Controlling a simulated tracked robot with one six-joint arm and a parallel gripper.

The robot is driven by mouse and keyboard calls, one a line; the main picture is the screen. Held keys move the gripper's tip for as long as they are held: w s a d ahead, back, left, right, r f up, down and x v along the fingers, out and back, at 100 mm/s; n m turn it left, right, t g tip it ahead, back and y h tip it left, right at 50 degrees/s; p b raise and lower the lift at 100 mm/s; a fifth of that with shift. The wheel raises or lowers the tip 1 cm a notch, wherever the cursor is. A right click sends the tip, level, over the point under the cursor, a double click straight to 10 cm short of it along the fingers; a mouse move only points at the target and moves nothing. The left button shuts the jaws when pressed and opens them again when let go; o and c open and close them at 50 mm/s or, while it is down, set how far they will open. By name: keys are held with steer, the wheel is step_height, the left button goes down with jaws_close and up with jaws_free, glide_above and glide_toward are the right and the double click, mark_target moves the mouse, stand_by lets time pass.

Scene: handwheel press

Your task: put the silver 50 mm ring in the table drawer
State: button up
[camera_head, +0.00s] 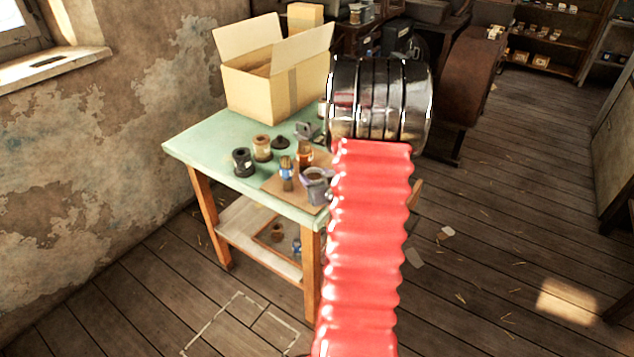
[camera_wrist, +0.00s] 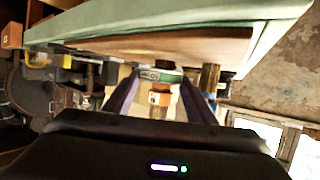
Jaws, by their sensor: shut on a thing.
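My gripper (camera_wrist: 160,76) shows in the wrist view as two dark purple fingers, set apart. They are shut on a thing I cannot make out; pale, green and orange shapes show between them. In the head view my red arm and its shiny end cover the right side of the green-topped table (camera_head: 205,150), and the gripper is mostly hidden. I cannot pick out the silver 50 mm ring for certain in either view. No table drawer front can be made out; the table's near right side is behind my arm.
An open cardboard box (camera_head: 262,90) stands at the table's back. A black spool (camera_head: 242,161), a tan spool (camera_head: 262,148) and small items on a brown board (camera_head: 275,186) crowd the front. A low shelf (camera_head: 240,225) sits below. The wooden floor at right is mostly clear.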

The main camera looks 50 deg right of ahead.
steer(key=shift+f, duration=1.05)
steer(key=shift+f, duration=0.1)
steer(key=o, duration=1)
steer(key=shift+o, duration=0.2)
steer(key=shift+s, duration=0.1)
steer(key=v, duration=1.2)
